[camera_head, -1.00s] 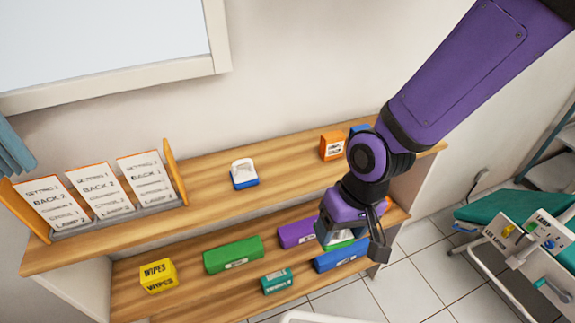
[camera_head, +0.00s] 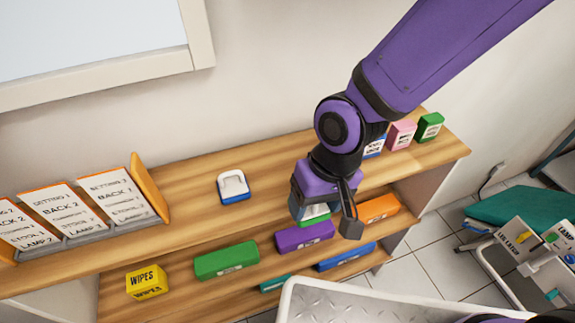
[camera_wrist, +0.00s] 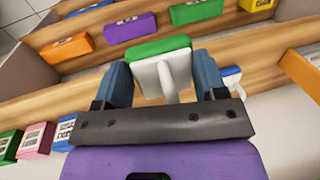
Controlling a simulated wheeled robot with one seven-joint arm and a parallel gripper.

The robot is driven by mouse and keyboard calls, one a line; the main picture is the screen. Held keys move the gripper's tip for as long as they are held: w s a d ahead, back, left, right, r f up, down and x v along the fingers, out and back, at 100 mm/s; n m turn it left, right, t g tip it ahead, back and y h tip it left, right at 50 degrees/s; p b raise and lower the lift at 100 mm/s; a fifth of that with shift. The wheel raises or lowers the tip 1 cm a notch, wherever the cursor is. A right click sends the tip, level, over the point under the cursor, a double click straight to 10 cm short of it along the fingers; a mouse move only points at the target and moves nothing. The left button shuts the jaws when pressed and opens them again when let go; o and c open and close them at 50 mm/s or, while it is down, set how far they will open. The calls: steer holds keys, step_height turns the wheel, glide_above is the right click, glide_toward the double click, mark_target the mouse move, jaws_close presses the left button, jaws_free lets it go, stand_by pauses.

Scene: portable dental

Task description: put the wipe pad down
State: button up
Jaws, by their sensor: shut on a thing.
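The wipe pad in my gripper has a white body with a handle and a green base; it shows in the wrist view (camera_wrist: 160,66), and its green edge shows in the head view (camera_head: 314,220). My gripper (camera_head: 327,217) is shut on its handle, between the two blue fingers (camera_wrist: 165,85). The pad appears in front of the wooden shelves, and I cannot tell that it touches anything. A second white pad with a blue base (camera_head: 233,187) stands on the upper shelf, left of my gripper.
Bare wood of the upper shelf (camera_head: 192,207) lies around the blue-based pad. Blue (camera_head: 375,148), pink (camera_head: 401,135) and green (camera_head: 430,127) boxes stand at its right end. A sign rack (camera_head: 80,212) is at left. Several boxes, including yellow wipes (camera_head: 146,282), fill the lower shelf.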

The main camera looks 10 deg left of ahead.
glide_above(284, 181)
steer(key=shift+d+f, duration=0.45)
steer(key=shift+f, duration=0.15)
steer(key=shift+w+a+f, duration=0.1)
steer(key=shift+w+f, duration=0.1)
steer(key=shift+w, duration=0.05)
steer(key=shift+f, duration=1.55)
steer(key=shift+f, duration=0.1)
steer(key=o, duration=1)
steer(key=shift+o, duration=0.2)
step_height(284, 181, up, 12)
steer(key=w+d, duration=0.1)
steer(key=d, duration=0.1)
steer(key=shift+w, duration=0.1)
